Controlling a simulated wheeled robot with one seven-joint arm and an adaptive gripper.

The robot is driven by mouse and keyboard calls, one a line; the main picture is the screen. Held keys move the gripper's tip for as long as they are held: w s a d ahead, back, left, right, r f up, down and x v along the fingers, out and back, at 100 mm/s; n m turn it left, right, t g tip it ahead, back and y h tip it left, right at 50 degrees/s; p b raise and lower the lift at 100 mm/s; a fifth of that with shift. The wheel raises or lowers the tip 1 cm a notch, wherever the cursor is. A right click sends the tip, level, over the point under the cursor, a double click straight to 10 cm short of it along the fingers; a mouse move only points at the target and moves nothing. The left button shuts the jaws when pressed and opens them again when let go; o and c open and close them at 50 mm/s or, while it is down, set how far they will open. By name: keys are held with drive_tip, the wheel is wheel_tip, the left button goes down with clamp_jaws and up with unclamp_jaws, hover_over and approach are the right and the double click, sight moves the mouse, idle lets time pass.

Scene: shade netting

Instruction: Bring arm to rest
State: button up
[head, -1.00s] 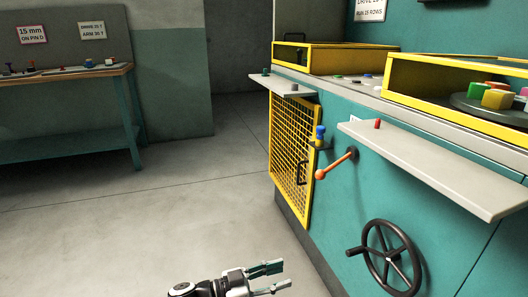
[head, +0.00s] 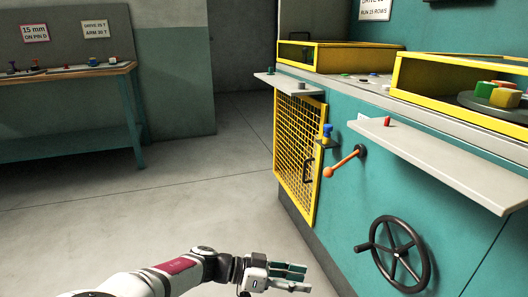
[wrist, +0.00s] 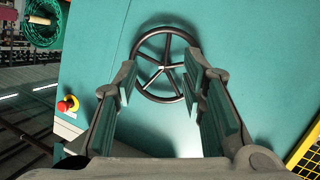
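My gripper (head: 290,277) is at the bottom of the head view, low over the floor and left of the machine's teal front. Its two fingers are apart with nothing between them. In the wrist view my gripper (wrist: 165,110) shows its green-padded fingers spread wide. Beyond the fingertips, a dark handwheel (wrist: 165,65) on the teal panel shows in the gap. The same handwheel (head: 397,252) is to the right of my gripper in the head view, apart from it. My arm reaches in from the lower left.
The machine has a yellow mesh door (head: 298,150), an orange-knobbed lever (head: 345,162) and a jutting grey shelf (head: 440,160). A teal workbench (head: 70,82) stands at the back left. The wrist view shows a red button (wrist: 67,104). Open floor (head: 170,200) lies left of the machine.

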drive_tip(key=s+d+r+n+g+y, duration=0.3)
drive_tip(key=s+d+r+y, duration=0.1)
drive_tip(key=s+r+y, duration=0.4)
drive_tip(key=s+d+r+n+g+y, duration=0.25)
drive_tip(key=s+r+y, duration=0.3)
drive_tip(key=r, duration=0.45)
drive_tip(key=s+d+r+n+t+y, duration=0.1)
drive_tip(key=s+d+r+n+t, duration=0.2)
drive_tip(key=s, duration=0.5)
drive_tip(key=s+d+r+n+t+y, duration=0.1)
drive_tip(key=s+r+n+t, duration=0.1)
drive_tip(key=s+r+n, duration=0.45)
wheel_tip(320, 180, up, 35)
drive_tip(key=s+m+t+p, duration=0.1)
drive_tip(key=t+p, duration=0.3)
drive_tip(key=p, duration=3.1)
drive_tip(key=shift+s+d, duration=0.35)
drive_tip(key=shift+s, duration=0.2)
drive_tip(key=shift+t+h, duration=0.25)
drive_tip(key=shift+c, duration=0.6)
